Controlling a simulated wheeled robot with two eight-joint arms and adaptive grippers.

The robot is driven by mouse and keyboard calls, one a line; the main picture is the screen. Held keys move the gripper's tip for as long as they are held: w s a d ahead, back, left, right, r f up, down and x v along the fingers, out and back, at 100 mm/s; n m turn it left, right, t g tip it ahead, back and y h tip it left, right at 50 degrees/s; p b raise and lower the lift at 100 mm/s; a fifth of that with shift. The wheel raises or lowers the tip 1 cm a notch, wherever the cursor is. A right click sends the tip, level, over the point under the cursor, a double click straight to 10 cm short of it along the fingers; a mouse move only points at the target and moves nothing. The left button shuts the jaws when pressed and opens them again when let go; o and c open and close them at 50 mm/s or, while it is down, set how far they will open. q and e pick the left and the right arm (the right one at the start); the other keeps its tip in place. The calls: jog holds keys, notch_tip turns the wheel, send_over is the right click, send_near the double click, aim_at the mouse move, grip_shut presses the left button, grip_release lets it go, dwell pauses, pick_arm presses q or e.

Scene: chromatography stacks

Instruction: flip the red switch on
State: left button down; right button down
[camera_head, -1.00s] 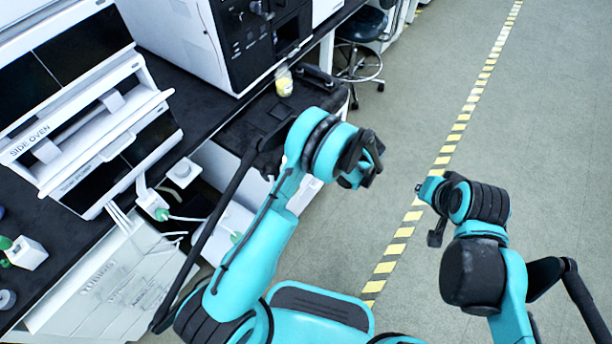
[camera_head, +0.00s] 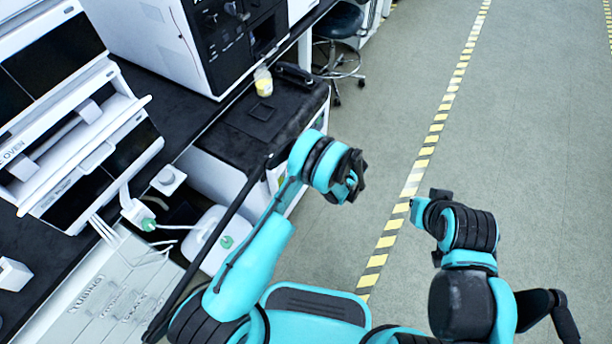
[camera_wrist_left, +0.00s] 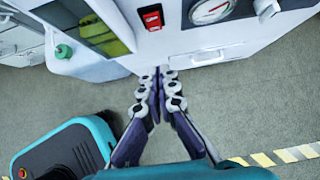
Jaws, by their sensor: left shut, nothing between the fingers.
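The red switch (camera_wrist_left: 151,17) is a small red rocker in a dark frame on the front of a white machine, at the top of the left wrist view. I cannot make out its position. My left gripper (camera_wrist_left: 164,72) is shut and empty, its fingertips below the switch in that picture, apart from it. In the head view my left gripper (camera_head: 355,180) is beside the white cabinet with the black top (camera_head: 262,118); the switch is not visible there. My right gripper (camera_head: 432,225) hangs over the floor, away from the machine; its fingers are unclear.
A round gauge (camera_wrist_left: 210,10) sits right of the switch. The bench (camera_head: 165,98) carries large instruments. A stool (camera_head: 338,25) is at the back. The floor on the right is clear, with a striped line (camera_head: 412,178).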

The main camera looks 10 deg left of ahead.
pick_arm(q)
jog(key=a+r+b+x, duration=0.1)
jog(key=b+x, duration=0.3)
jog(key=x, duration=0.7)
jog(key=shift+w+a+r, duration=0.35)
jog(key=shift+a, duration=0.15)
jog(key=shift+w+a+f, duration=0.1)
jog(key=shift+a+f, duration=0.05)
jog(key=shift+a, duration=0.1)
